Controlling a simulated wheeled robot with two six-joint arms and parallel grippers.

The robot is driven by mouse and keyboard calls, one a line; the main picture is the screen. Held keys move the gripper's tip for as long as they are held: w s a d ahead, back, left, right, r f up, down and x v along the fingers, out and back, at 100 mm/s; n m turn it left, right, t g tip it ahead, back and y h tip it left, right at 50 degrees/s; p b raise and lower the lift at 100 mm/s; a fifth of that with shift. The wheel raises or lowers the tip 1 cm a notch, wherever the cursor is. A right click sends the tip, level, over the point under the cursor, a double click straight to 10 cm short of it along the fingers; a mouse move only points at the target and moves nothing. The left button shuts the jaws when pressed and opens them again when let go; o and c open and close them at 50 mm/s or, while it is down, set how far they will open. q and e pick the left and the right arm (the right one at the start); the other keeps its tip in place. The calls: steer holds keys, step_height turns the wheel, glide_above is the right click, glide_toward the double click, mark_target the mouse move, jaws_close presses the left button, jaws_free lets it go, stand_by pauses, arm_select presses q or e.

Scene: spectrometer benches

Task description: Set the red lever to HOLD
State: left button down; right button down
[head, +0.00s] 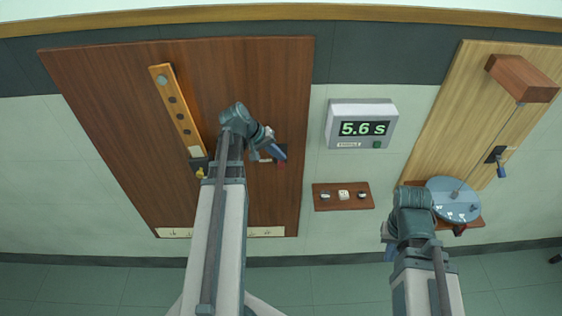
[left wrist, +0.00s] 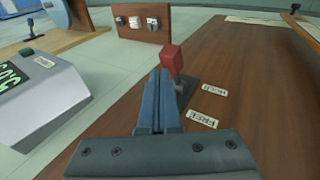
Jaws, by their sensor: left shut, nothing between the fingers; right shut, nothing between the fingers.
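The red lever (left wrist: 172,58) has a block-shaped red knob, just beyond my left fingertips in the left wrist view. It stands at a dark mount (left wrist: 187,86) on a brown wooden board. A HOLD label (left wrist: 208,90) and a nearer FREE label (left wrist: 202,119) lie beside the mount. I cannot tell which label the lever is set to. My left gripper (left wrist: 160,76) is shut and empty; touching or slightly apart from the knob is unclear. In the head view, my left gripper (head: 277,151) partly covers the lever. My right gripper (head: 389,252) is shut, low and right, away from it.
The brown board (head: 115,110) also carries an orange strip with holes (head: 177,105). A timer box (head: 361,112) reads 5.6 s. Below it is a small switch panel (head: 343,207). A light wooden board (head: 440,130) with a disc (head: 452,190) is at right.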

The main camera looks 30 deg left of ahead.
mark_target(279, 163)
arm_select(q)
steer(key=shift+s+d+f+b, duration=0.15)
steer(key=shift+s+f+b, duration=0.1)
steer(key=shift+f+b, duration=0.5)
steer(key=shift+s+d+f+b, duration=0.15)
steer(key=shift+s+f+b, duration=0.1)
steer(key=shift+f+b, duration=0.45)
stand_by(1.3)
steer(key=shift+r, duration=0.1)
stand_by(0.3)
steer(key=shift+w+a+r+p, duration=0.15)
steer(key=shift+w+r+p, duration=0.1)
steer(key=shift+r+p, duration=0.5)
steer(key=shift+w+a+r+p, duration=0.15)
steer(key=shift+w+r+p, duration=0.15)
steer(key=shift+r+p, duration=0.4)
steer(key=shift+w+a+r+p, duration=0.15)
steer(key=shift+w+r+p, duration=0.1)
steer(key=shift+r+p, duration=0.45)
steer(key=r+p, duration=0.1)
steer(key=w+r+p, duration=0.1)
steer(key=r+p, duration=0.1)
steer(key=a+r+p, duration=0.1)
steer(key=p, duration=0.1)
steer(key=shift+w+r, duration=0.3)
steer(key=shift+w, duration=0.05)
steer(key=shift+f, duration=0.1)
